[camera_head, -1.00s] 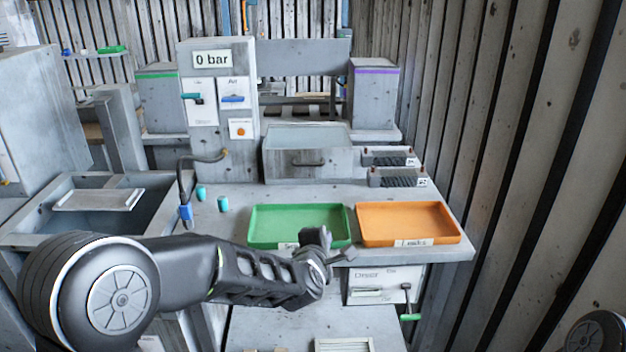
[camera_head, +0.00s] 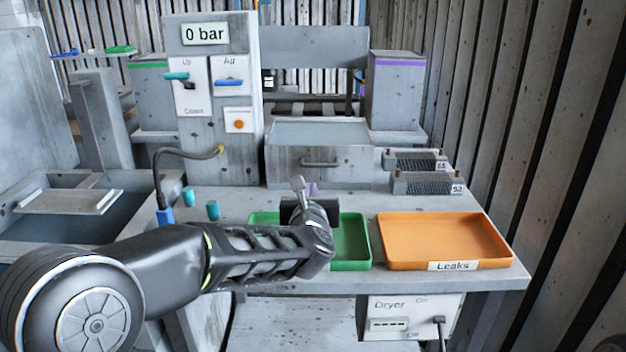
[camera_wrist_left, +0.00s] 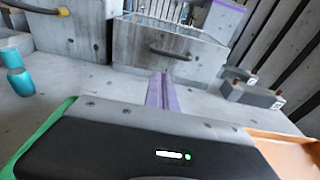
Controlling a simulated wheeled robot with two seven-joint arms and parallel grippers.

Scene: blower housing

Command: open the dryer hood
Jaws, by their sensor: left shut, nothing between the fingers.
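The dryer hood seems to be the grey box (camera_head: 318,160) with a bar handle (camera_head: 320,163) on its front, standing closed at the back of the bench. In the left wrist view the handle (camera_wrist_left: 184,51) shows ahead, beyond my fingertips. My left gripper (camera_head: 306,187) is above the green tray, in front of the box and below its handle in the picture. Its purple fingers (camera_wrist_left: 160,92) are shut and empty, pointing at the box and apart from the handle. My right gripper is not in view.
A green tray (camera_head: 352,243) lies partly behind my left arm. An orange tray (camera_head: 445,238) labelled Leaks is to its right. Two dark finned blocks (camera_head: 425,182) sit right of the box. Teal cylinders (camera_head: 212,210) and a hose (camera_head: 158,170) are at left. A Dryer switch panel (camera_head: 390,307) is below the bench.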

